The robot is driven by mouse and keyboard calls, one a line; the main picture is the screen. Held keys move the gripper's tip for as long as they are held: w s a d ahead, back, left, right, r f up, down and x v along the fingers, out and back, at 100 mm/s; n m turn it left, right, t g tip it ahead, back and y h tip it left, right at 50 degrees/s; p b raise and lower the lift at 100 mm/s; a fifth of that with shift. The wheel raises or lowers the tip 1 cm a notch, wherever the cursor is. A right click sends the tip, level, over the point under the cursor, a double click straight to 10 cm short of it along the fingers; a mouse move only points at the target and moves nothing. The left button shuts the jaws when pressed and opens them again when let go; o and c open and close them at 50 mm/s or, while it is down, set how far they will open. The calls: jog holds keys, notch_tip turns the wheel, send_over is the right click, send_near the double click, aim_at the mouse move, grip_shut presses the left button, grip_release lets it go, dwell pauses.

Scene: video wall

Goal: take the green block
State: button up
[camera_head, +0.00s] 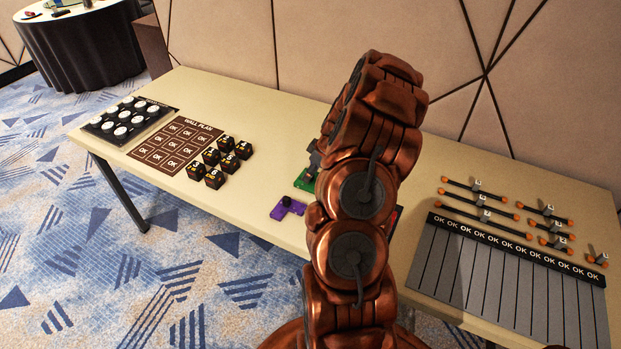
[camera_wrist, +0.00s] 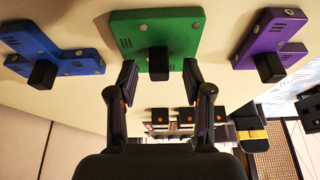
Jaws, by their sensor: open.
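The green block (camera_wrist: 180,28) is a flat piece with a black knob (camera_wrist: 158,62) standing out of it, at the top centre of the wrist view. In the head view, only a left part of the green block (camera_head: 304,181) shows on the table, and my arm hides the rest. My gripper (camera_wrist: 160,82) is open, with one finger on each side of the knob's line. A gap shows between each finger and the knob, and nothing is held. The depth between fingertips and block is hard to tell.
A blue block (camera_wrist: 62,50) and a purple block (camera_wrist: 268,38) with black knobs flank the green one. On the table (camera_head: 250,110) are numbered black cubes (camera_head: 217,165), a wall plan board (camera_head: 176,145), and a slotted OK board (camera_head: 500,275) with orange-ended rods.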

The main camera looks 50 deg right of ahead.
jog(key=shift+w+f, duration=0.25)
jog(key=shift+f, duration=0.3)
jog(key=shift+c, duration=0.3)
grip_shut()
